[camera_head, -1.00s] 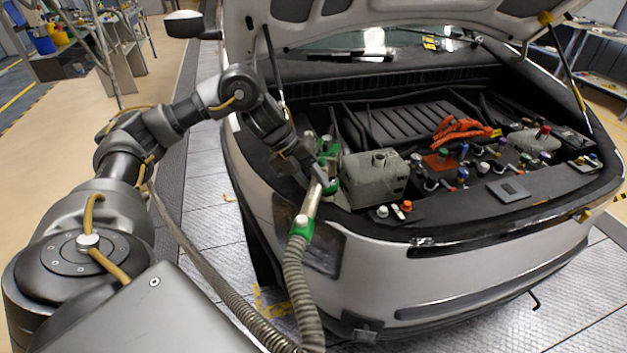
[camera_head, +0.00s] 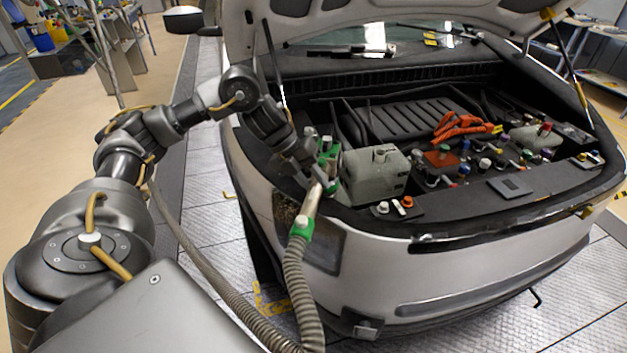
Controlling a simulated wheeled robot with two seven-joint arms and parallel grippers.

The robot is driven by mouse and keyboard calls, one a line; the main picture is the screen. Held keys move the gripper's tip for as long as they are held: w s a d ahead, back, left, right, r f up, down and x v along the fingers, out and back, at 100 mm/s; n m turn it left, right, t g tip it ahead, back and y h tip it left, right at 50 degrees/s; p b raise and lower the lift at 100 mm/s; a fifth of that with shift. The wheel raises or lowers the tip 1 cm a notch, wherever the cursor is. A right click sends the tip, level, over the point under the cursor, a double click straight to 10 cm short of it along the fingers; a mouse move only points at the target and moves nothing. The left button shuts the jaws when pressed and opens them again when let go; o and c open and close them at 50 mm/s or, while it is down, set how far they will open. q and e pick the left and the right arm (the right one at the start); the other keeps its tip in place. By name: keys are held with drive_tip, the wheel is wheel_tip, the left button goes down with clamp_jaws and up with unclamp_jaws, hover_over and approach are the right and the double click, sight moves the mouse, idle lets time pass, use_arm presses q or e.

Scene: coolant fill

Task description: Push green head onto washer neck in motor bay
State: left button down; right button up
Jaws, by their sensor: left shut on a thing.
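The green head (camera_head: 329,150) is at the upper end of a tan handle (camera_head: 311,202), over the left front corner of the motor bay. A green collar (camera_head: 301,228) joins the handle to a ribbed grey hose (camera_head: 300,290). My left gripper (camera_head: 318,177) is shut on the green head's tool, and its fingers partly cover it. The washer neck is hidden or cannot be made out at the head; I cannot tell whether they touch. My right gripper is not in view.
A grey-green box (camera_head: 374,173) stands just right of the head. White and orange caps (camera_head: 403,203) sit in front of it. Orange cables (camera_head: 462,128) and several coloured caps lie further right. The raised hood (camera_head: 390,18) hangs above the bay.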

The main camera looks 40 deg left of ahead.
use_arm(q)
drive_tip(key=shift+f+b, duration=0.5)
drive_tip(key=shift+f, duration=0.35)
drive_tip(key=c, duration=1)
unclamp_jaws()
drive_tip(key=shift+f, duration=0.15)
drive_tip(key=shift+a+r, duration=0.3)
drive_tip(key=shift+r, duration=0.15)
drive_tip(key=v, duration=1)
drive_tip(key=shift+p, duration=0.35)
drive_tip(key=shift+s+d, duration=0.1)
drive_tip(key=shift+s, duration=0.05)
